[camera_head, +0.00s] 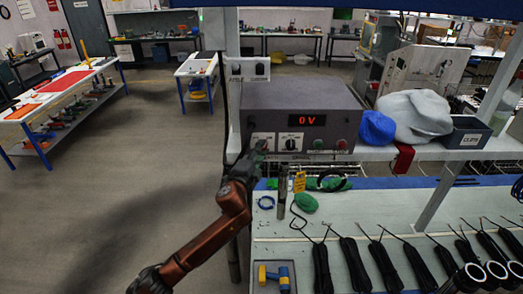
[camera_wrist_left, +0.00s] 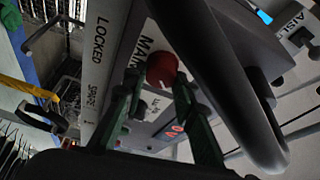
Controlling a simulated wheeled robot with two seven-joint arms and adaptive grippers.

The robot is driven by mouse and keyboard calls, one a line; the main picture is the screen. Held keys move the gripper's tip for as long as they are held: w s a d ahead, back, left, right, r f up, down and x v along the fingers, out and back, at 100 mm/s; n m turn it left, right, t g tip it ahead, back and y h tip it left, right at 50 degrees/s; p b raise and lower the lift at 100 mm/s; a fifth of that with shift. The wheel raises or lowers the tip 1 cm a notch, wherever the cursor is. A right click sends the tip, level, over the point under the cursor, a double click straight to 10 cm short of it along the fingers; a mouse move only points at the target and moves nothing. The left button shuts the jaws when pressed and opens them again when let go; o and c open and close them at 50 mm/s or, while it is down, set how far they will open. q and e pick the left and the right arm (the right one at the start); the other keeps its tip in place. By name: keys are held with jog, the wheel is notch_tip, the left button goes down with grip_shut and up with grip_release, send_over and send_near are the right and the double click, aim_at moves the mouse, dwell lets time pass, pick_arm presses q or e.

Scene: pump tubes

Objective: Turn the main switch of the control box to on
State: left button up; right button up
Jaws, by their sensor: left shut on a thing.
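The grey control box (camera_head: 290,97) stands on the shelf, and its red display (camera_head: 308,120) reads 0 V. The main switch is a red round knob (camera_wrist_left: 162,70) beside the "MAIN" lettering in the left wrist view. My left gripper (camera_head: 258,150) is at the left end of the box's front panel and largely covers the switch in the head view. In the left wrist view its green fingers (camera_wrist_left: 160,88) are shut on the red knob, one on each side. My right gripper is not in view.
A second dial (camera_head: 291,143) and green and red buttons sit right of the switch. A blue cap (camera_head: 377,128) and grey cloth (camera_head: 415,116) lie right of the box. A dark bar crosses the left wrist view.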

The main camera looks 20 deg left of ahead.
pick_arm(q)
jog(key=o, duration=1.2)
jog(key=shift+d, duration=0.1)
jog(key=shift+c, duration=0.2)
jog(key=shift+s, duration=0.1)
jog(key=s+a, duration=0.1)
jog(key=s, duration=1)
jog(key=shift+s+a+f, duration=0.2)
jog(key=shift+s+f, duration=0.2)
